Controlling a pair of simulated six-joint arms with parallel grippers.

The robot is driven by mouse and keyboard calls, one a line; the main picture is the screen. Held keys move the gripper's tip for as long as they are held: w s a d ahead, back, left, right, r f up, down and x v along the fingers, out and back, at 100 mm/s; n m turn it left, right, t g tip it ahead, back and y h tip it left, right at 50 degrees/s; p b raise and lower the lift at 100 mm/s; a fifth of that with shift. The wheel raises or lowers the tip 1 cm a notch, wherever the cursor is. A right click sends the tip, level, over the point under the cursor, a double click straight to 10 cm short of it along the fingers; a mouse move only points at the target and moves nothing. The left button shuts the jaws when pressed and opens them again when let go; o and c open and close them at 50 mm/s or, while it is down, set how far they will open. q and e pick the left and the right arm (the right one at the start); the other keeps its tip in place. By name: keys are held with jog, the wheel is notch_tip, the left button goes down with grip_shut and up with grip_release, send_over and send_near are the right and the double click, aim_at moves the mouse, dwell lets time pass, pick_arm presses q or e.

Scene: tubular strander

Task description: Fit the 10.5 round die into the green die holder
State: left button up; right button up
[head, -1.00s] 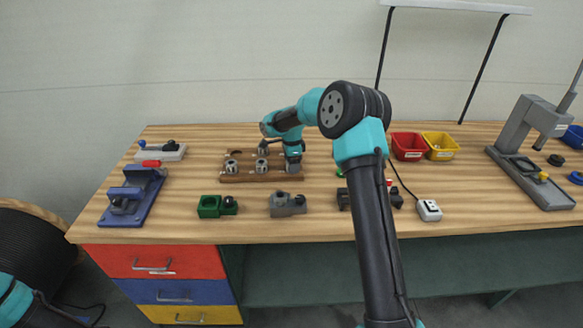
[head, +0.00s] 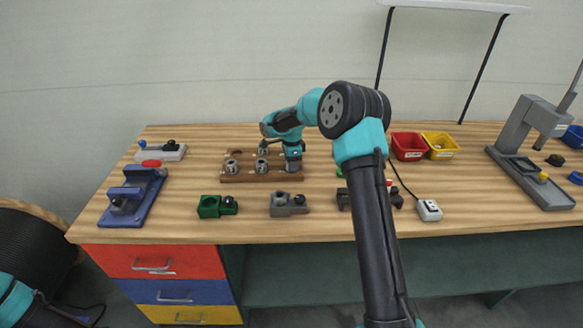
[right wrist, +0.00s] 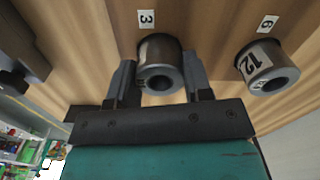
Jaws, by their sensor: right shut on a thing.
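The green die holder (head: 209,207) sits near the front of the bench, left of centre, with a dark knob at its right end. My right gripper (head: 293,168) is down at the right end of the wooden die rack (head: 262,179). In the right wrist view its fingers (right wrist: 159,78) are shut on a grey round die (right wrist: 158,54), beside the tag 3. The size mark on this die cannot be read. Another die (right wrist: 262,66), marked with a 12, stands to the right by the tag 6. My left gripper is out of view.
A grey holder (head: 288,205) stands right of the green one, and a blue fixture (head: 133,197) stands to the left. Red (head: 408,147) and yellow (head: 439,146) bins are behind on the right. The bench front between the blue fixture and green holder is clear.

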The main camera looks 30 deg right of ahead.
jog(key=c, duration=0.4)
jog(key=shift+r, duration=0.1)
notch_tip(320, 180, up, 10)
jog(key=shift+f, duration=0.1)
dwell(0.4)
dwell(0.4)
